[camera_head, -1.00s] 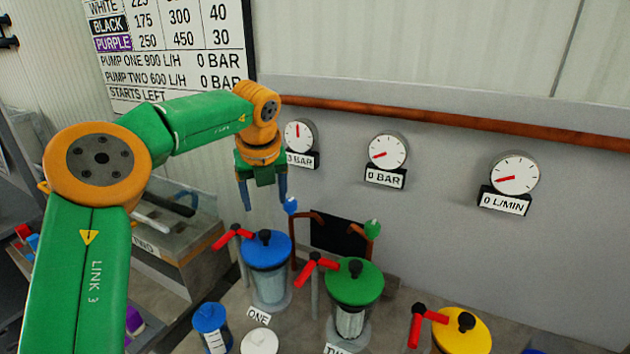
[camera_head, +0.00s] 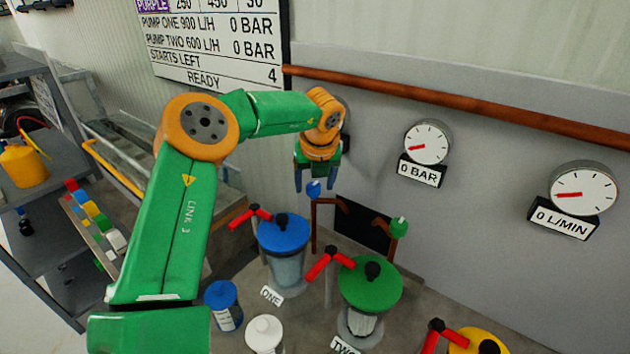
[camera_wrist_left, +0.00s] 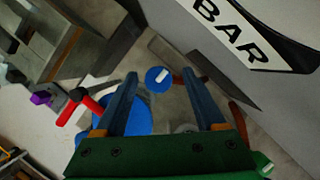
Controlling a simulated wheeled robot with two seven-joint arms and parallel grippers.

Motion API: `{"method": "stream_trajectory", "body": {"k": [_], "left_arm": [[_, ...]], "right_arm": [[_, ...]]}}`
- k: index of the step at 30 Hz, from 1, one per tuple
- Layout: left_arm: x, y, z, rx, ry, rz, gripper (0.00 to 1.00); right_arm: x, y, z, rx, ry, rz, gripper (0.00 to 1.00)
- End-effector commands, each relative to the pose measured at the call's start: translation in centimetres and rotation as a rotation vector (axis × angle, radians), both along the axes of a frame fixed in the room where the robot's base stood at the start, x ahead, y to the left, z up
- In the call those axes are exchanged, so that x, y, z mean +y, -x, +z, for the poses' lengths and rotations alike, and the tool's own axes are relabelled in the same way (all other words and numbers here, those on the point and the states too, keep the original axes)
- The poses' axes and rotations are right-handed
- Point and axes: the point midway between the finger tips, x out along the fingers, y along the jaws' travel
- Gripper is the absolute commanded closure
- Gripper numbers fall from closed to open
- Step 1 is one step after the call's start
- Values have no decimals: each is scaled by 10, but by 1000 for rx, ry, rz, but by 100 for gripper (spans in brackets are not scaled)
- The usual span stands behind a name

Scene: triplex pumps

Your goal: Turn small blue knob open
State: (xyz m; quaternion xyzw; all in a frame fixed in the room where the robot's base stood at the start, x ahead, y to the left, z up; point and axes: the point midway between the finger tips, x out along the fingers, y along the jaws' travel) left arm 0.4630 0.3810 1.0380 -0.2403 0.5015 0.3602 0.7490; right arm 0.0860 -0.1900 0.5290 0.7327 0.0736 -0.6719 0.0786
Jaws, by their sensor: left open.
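The small blue knob (camera_head: 313,188) sits on top of a brown pipe behind the blue-lidded vessel (camera_head: 283,235). In the left wrist view the knob (camera_wrist_left: 156,77) is a round blue disc with a white mark. My left gripper (camera_head: 317,181) points down and is open, with the knob at its fingertips. In the left wrist view the gripper (camera_wrist_left: 161,80) shows the knob in the gap between the two fingertips, nearer the left finger. I cannot tell whether a finger touches it. My right gripper is not in view.
A green knob (camera_head: 399,228) stands on another pipe to the right. A green-lidded vessel (camera_head: 371,285) with a red-handled valve (camera_head: 326,263) is in front. Another red handle (camera_head: 251,216) is beside the blue vessel. Gauges (camera_head: 427,143) are on the wall behind.

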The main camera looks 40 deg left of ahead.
Motion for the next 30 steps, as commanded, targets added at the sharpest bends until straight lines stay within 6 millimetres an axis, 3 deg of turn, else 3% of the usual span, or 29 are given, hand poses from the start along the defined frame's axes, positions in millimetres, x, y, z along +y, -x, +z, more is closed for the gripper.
{"method": "stream_trajectory", "body": {"k": [1, 8, 20, 30], "left_arm": [[0, 0, 0, 0, 0, 0, 36], [0, 0, 0, 0, 0, 0, 98], [1, 0, -1, -2, -1, -63, 100], [2, 1, 0, -3, 0, -330, 100]], "right_arm": [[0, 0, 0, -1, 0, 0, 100], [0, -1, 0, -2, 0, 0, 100], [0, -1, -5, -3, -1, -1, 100], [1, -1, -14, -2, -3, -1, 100]]}}
